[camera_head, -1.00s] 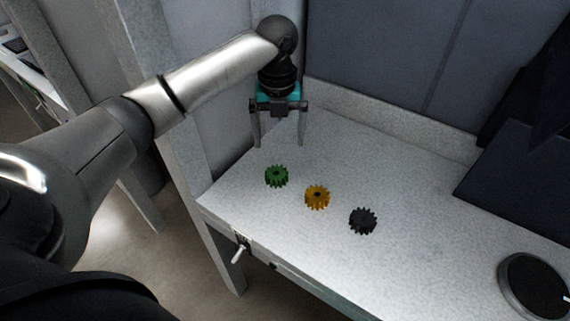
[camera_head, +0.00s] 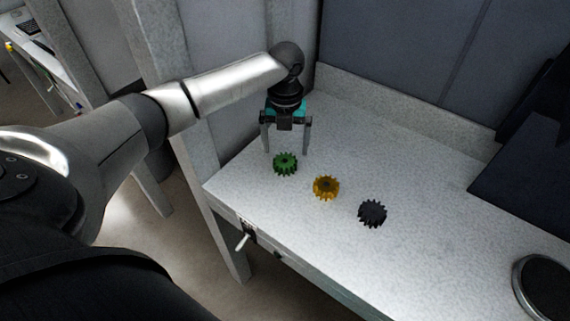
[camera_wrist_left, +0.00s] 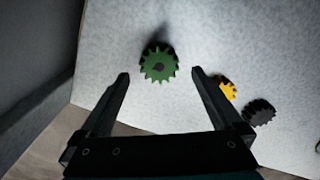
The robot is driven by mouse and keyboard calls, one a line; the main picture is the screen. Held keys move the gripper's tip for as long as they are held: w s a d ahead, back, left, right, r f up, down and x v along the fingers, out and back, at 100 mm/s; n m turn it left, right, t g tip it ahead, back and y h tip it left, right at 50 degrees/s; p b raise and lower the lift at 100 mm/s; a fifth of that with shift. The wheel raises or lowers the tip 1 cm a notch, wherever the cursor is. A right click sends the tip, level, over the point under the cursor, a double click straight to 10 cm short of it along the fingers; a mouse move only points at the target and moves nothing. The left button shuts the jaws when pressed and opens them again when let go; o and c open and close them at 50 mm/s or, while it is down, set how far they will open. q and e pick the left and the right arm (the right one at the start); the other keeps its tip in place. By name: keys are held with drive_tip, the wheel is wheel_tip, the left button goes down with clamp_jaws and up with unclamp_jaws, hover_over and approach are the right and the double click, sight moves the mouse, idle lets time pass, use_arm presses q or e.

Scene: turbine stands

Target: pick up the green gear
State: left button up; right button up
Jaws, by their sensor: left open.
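The green gear (camera_head: 285,164) lies flat on the grey speckled table, at the left end of a row of gears. My left gripper (camera_head: 287,153) is open and points down above the table, close to the green gear. In the left wrist view the green gear (camera_wrist_left: 159,64) shows ahead of the two fingertips, between their lines, with nothing between the fingers (camera_wrist_left: 160,77). No contact with the gear shows. My right gripper is in neither view.
A yellow gear (camera_head: 326,187) and a dark gear (camera_head: 372,213) lie to the right of the green one. A round dark disc (camera_head: 543,288) sits at the lower right of the table (camera_head: 420,190). A raised rim and wall bound the back.

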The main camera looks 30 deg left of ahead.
sight(285, 161)
use_arm(q)
drive_tip(key=f, duration=0.2)
drive_tip(key=f+b, duration=0.1)
drive_tip(key=f, duration=0.1)
drive_tip(key=shift+s+f, duration=0.2)
drive_tip(key=shift+f, duration=0.05)
drive_tip(key=shift+r, duration=0.1)
clamp_jaws()
idle(0.4)
